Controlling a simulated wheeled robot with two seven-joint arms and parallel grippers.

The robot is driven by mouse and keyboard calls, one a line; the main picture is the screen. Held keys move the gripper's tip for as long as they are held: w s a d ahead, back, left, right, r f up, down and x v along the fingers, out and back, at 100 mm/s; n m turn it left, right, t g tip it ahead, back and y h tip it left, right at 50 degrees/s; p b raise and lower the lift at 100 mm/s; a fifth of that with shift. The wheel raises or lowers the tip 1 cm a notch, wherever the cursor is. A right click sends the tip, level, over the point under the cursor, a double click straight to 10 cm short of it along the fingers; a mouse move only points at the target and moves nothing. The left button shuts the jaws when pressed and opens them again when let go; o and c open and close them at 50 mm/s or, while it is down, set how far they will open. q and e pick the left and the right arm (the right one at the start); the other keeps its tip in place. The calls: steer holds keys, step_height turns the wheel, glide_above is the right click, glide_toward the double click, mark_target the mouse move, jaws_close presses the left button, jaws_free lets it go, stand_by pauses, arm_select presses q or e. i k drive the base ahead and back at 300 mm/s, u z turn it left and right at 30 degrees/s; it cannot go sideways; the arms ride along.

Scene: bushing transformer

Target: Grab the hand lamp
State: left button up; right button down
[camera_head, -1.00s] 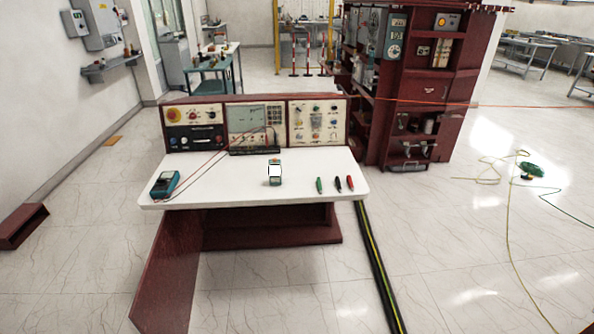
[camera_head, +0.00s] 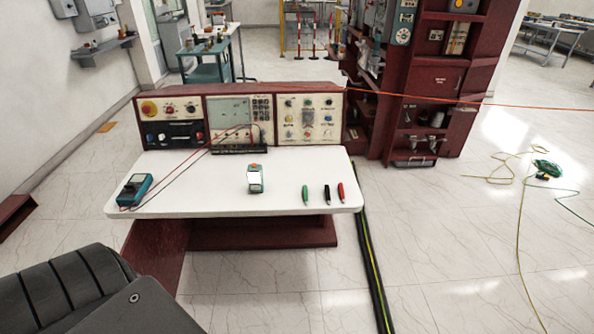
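A small box-shaped device with a white front, teal sides and an orange spot on top, which looks like the hand lamp (camera_head: 255,179), stands upright near the middle of the white table (camera_head: 200,204). Nothing touches it. No fingertips of either gripper show.
A teal multimeter (camera_head: 134,189) with leads lies at the table's left. Green (camera_head: 305,194), black (camera_head: 327,194) and red (camera_head: 341,192) pens lie at its right. A control panel (camera_head: 243,115) borders the back. A dark red cabinet (camera_head: 435,80) stands behind right.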

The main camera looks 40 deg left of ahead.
mark_target(255, 176)
steer(key=u, duration=0.2)
steer(key=i, duration=0.85)
steer(key=u, duration=0.45)
